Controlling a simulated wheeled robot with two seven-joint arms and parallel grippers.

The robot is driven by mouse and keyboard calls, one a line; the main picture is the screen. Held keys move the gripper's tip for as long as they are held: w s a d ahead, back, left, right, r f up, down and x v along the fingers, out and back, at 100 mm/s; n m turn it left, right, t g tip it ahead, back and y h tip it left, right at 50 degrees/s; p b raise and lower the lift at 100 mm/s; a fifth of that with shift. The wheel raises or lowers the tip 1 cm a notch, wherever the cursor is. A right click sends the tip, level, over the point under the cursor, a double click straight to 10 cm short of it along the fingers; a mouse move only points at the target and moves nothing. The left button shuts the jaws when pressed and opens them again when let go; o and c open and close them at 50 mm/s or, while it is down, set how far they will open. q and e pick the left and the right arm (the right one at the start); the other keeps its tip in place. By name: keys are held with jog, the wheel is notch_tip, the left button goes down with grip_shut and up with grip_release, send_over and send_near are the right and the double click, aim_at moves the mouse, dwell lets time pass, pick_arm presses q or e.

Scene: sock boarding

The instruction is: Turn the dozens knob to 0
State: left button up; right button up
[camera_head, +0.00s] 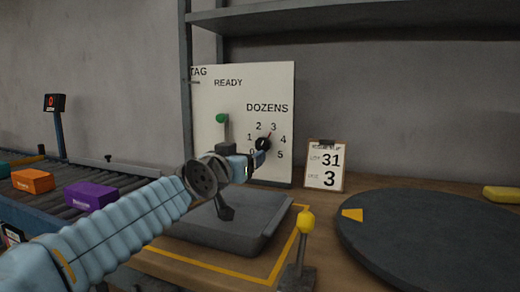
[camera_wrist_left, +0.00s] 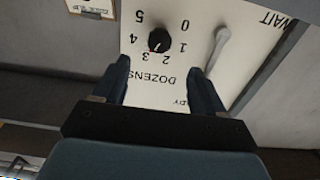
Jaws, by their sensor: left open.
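The black dozens knob (camera_head: 263,143) is on a white upright panel (camera_head: 235,100), ringed by the digits 0 to 5. Its red pointer mark points toward 3. In the left wrist view, which shows the panel upside down, the knob (camera_wrist_left: 159,40) also has its red mark on the 3 side. My left gripper (camera_head: 254,164) is open just in front of the panel, close to the knob and partly covering the dial's lower left. In the left wrist view its fingers (camera_wrist_left: 160,78) are apart, with the knob beyond the gap between them. My right gripper is not in view.
A green-tipped lever (camera_head: 222,118) stands on the panel left of the dial. A card (camera_head: 325,165) reads 31 and 3. A grey tray (camera_head: 265,232) lies below my arm. A yellow-topped stick (camera_head: 306,222) and dark round table (camera_head: 430,232) are at right; conveyor boxes (camera_head: 90,195) at left.

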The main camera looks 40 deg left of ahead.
aim_at(261, 147)
pick_arm(q)
jog(key=p+x, duration=0.1)
jog(key=x, duration=0.9)
jog(key=shift+w+p, duration=0.3)
jog(key=shift+p, duration=0.05)
jog(key=shift+c, duration=0.5)
jog(key=c, duration=1)
